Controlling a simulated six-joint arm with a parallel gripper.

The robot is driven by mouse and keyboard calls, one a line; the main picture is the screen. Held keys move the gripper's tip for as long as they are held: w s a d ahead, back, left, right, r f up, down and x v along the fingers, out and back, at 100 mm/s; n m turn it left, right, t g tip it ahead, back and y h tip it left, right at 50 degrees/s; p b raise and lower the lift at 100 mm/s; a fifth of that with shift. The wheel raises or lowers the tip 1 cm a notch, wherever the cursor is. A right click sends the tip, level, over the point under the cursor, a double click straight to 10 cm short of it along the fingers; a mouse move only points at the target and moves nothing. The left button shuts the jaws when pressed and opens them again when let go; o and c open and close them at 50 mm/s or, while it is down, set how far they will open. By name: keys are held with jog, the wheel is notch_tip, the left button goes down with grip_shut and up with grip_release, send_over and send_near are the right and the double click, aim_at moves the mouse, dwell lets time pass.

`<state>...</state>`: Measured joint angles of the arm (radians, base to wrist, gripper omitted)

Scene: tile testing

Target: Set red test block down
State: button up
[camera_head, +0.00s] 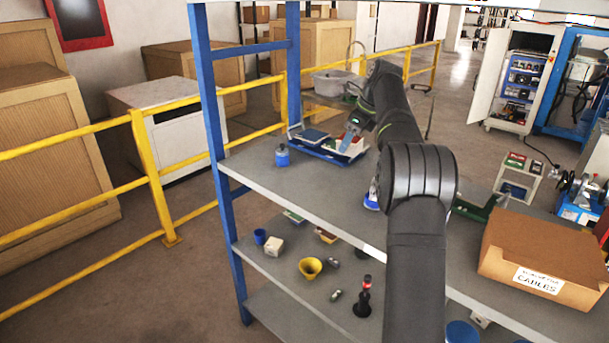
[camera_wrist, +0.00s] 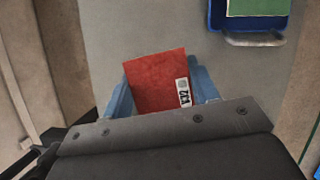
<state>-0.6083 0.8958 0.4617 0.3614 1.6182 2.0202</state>
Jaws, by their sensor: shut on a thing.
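The red test block (camera_wrist: 158,82) is a flat red piece with a white label along its right side in the wrist view. It lies between the two blue fingers of my gripper (camera_wrist: 162,92), which is shut on it. The grey shelf surface (camera_wrist: 150,30) shows beyond the block; I cannot tell whether they touch. In the head view my gripper (camera_head: 350,142) is at the far part of the upper shelf, over or beside a blue tray (camera_head: 325,157). The red block is not clearly visible there.
A blue bottle (camera_head: 282,155) stands left of the tray. A grey pot (camera_head: 333,82) stands behind. A cardboard cable box (camera_head: 545,255) sits at the right. The wrist view shows a blue tray edge with a metal handle (camera_wrist: 252,40) at top right. The shelf's left front is bare.

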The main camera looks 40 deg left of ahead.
jog(key=a+m+t, duration=0.1)
jog(key=a+m, duration=0.1)
jog(key=shift+s+a, duration=0.15)
jog(key=shift+a, duration=0.15)
jog(key=s+a+f, duration=0.1)
jog(key=a+f, duration=0.1)
jog(key=a, duration=0.1)
jog(key=s+a+f, duration=0.1)
jog(key=a+f, duration=0.1)
jog(key=a, duration=0.2)
jog(key=s+a+f, duration=0.1)
jog(key=a+f, duration=0.2)
jog(key=a, duration=0.1)
jog(key=shift+s+a, duration=0.15)
jog(key=shift+s, duration=0.15)
jog(key=shift+f, duration=1.95)
jog(key=shift+f, duration=0.15)
jog(key=o, duration=1.4)
jog(key=shift+c, duration=0.2)
